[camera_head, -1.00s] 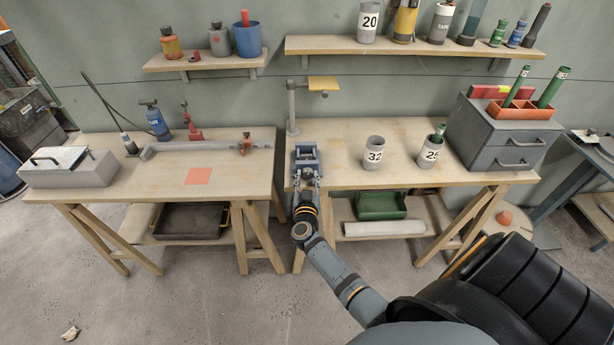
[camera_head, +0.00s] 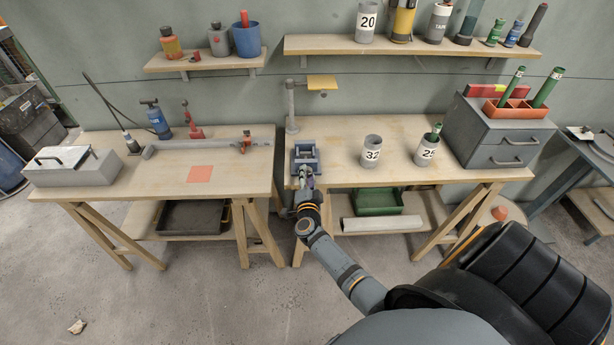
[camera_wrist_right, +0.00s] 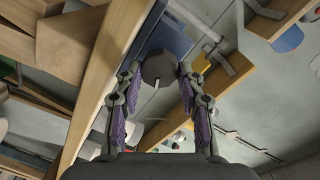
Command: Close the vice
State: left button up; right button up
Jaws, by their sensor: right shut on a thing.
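The blue vice (camera_head: 306,153) stands at the left front edge of the right workbench. My right gripper (camera_head: 306,176) reaches it from the front, low at the bench edge. In the right wrist view, the vice's blue body (camera_wrist_right: 172,36) lies ahead of the fingers. A dark grey round knob (camera_wrist_right: 158,68) on the vice's near side sits between the fingertips of my right gripper (camera_wrist_right: 157,80), which is shut on it. The head view is too small to show the vice's jaw gap clearly. My left gripper is not in view.
The right workbench (camera_head: 335,178) also holds cups marked 32 (camera_head: 372,149) and 25 (camera_head: 427,150), and a grey drawer cabinet (camera_head: 497,137). A post with a yellow plate (camera_head: 322,82) stands behind the vice. A gap separates the left workbench (camera_head: 235,178).

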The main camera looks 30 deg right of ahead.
jog(key=m, duration=0.3)
jog(key=shift+f, duration=0.1)
jog(key=m+b, duration=0.1)
jog(key=m, duration=0.3)
jog(key=shift+d+f+m+y+b, duration=0.1)
jog(key=shift+f+m+y+b, duration=0.05)
jog(key=shift+m+y+b, duration=0.25)
jog(key=m+b, duration=0.1)
jog(key=m, duration=0.2)
jog(key=shift+f+t+b, duration=0.1)
jog(key=shift+t+b, duration=0.25)
jog(key=shift+t, duration=0.05)
jog(key=shift+a+m+t+h+b, duration=0.15)
jog(key=shift+m+t+b, duration=0.1)
jog(key=shift+m+b, duration=5)
jog(key=shift+a+m+t+h+b, duration=0.2)
jog(key=shift+m+b, duration=3.3)
jog(key=shift+m, duration=3.35)
jog(key=shift+d, duration=0.15)
